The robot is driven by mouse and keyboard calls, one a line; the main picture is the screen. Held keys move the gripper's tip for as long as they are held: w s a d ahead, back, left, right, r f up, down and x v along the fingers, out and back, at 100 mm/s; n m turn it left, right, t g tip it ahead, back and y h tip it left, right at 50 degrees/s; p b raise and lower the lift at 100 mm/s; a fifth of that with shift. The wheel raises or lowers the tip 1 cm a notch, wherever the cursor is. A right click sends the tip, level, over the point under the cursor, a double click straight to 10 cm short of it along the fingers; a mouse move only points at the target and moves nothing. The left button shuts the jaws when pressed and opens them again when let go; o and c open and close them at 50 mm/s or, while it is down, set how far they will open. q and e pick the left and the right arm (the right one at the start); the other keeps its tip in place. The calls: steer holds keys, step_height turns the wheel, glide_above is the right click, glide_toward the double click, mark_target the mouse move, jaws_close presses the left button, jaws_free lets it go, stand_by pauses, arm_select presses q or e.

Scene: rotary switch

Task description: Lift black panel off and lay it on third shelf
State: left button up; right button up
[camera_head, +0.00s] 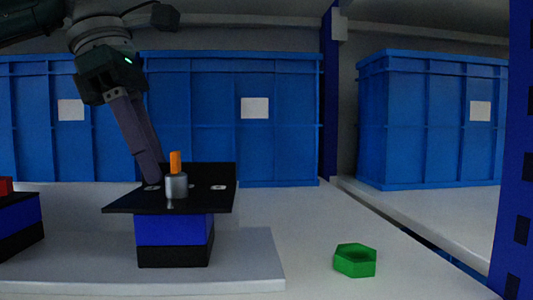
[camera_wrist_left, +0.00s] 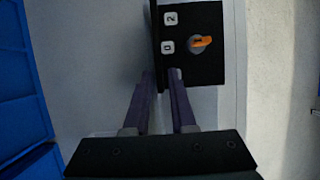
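The black panel (camera_head: 125,205) lies flat on a blue and black block (camera_head: 175,230), with a raised back edge. It carries a grey rotary switch with an orange knob (camera_head: 175,162) and white labels. In the left wrist view the panel (camera_wrist_left: 212,70) shows the orange knob (camera_wrist_left: 202,42) and labels 2 and 0. My left gripper (camera_head: 154,178) points down at the panel's back left. Its fingers (camera_wrist_left: 161,73) are apart, one on each side of the panel's raised edge; contact cannot be told. My right gripper is not in view. No third shelf can be identified.
A green hexagonal piece (camera_head: 355,261) lies on the pale surface to the right. Part of another blue and black block with a red top (camera_head: 20,222) is at the left. Large blue crates (camera_head: 225,150) stand behind, and a blue post (camera_head: 510,150) stands at the right.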

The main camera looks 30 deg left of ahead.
arm_select(q)
jaws_close()
stand_by(0.4)
steer(key=shift+r, duration=0.1)
stand_by(0.6)
